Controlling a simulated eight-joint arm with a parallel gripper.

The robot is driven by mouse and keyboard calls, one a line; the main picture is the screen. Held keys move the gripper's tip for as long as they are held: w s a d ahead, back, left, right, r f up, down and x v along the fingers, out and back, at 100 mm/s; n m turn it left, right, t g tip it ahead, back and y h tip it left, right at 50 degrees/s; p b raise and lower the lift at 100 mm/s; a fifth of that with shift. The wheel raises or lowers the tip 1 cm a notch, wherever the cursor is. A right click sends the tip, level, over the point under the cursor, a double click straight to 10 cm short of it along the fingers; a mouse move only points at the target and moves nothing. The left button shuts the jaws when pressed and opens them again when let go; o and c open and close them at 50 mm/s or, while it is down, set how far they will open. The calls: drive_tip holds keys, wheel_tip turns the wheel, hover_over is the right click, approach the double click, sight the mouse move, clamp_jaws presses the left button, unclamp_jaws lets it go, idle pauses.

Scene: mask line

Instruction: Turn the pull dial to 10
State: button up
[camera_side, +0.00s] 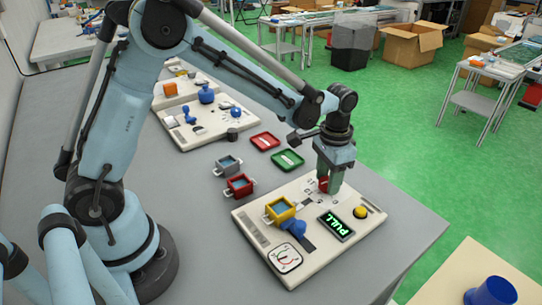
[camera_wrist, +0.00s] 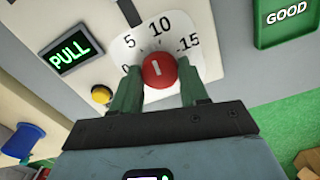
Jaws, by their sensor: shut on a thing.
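The pull dial is a round red knob (camera_wrist: 159,70) with a white line, on a white scale plate (camera_wrist: 207,58). In the wrist view the 5, 10 and 15 marks show around its upper side. The white line stands nearly upright, roughly toward the 10; its exact reading is hard to tell. My gripper (camera_wrist: 160,80) is shut on the knob, with a green finger on each side. In the side view my gripper (camera_side: 331,178) reaches down to the panel, and the knob (camera_side: 322,186) shows partly beside a finger. A display (camera_side: 336,227) beside the dial reads PULL in green.
On the same panel (camera_side: 262,238) are a yellow button (camera_side: 360,212), a blue handle (camera_side: 293,228), a yellow bin (camera_side: 280,210) and a gauge (camera_side: 285,257). Red (camera_side: 265,141) and green (camera_side: 288,160) trays lie behind. A second panel stands farther back. The grey tabletop is clear at the front.

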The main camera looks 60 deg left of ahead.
drive_tip(key=shift+m, duration=1.7)
drive_tip(key=o, duration=1)
drive_tip(key=shift+o, duration=0.2)
drive_tip(key=shift+r, duration=0.1)
wheel_tip(320, 180, up, 12)
